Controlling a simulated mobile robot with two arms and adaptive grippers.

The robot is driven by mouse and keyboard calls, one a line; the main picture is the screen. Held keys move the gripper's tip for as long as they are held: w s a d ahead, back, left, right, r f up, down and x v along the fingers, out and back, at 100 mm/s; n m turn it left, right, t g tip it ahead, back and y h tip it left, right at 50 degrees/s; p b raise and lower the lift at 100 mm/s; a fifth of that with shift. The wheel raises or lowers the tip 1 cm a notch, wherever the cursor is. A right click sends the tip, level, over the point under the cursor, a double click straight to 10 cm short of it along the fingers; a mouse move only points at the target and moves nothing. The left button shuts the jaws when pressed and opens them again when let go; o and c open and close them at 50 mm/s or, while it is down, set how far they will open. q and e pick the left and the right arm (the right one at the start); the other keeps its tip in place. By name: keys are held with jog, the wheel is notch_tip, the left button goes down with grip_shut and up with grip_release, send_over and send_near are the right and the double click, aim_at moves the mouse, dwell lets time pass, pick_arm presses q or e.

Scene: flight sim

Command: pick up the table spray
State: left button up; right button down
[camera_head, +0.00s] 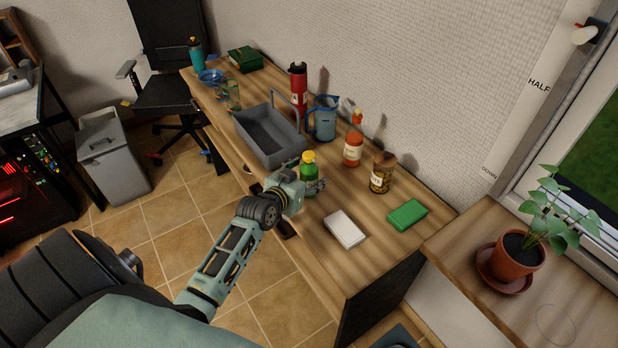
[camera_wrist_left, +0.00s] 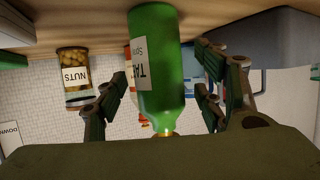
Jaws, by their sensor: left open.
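The table spray is a green bottle with a yellow top (camera_head: 309,172), standing upright near the front edge of the wooden desk (camera_head: 362,262). My left gripper (camera_head: 304,189) is at the bottle, low over the desk edge. In the left wrist view, which is upside down, the bottle (camera_wrist_left: 160,75) with its partly readable white label stands between the two spread fingers (camera_wrist_left: 160,100). The fingers are open, one on each side; I cannot tell whether either touches it. My right gripper is not in view.
A grey bin (camera_head: 262,150) stands close behind the bottle. A nuts jar (camera_head: 382,175), an orange-red bottle (camera_head: 352,150) and a blue jug (camera_head: 323,120) stand toward the wall. A white box (camera_head: 344,229) and a green box (camera_head: 407,214) lie to the right.

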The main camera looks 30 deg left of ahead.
pick_arm(q)
jog(key=shift+w+f, duration=0.25)
jog(key=shift+w, duration=0.4)
jog(key=c, duration=1.3)
jog(key=shift+c, duration=0.8)
jog(key=shift+r, duration=0.1)
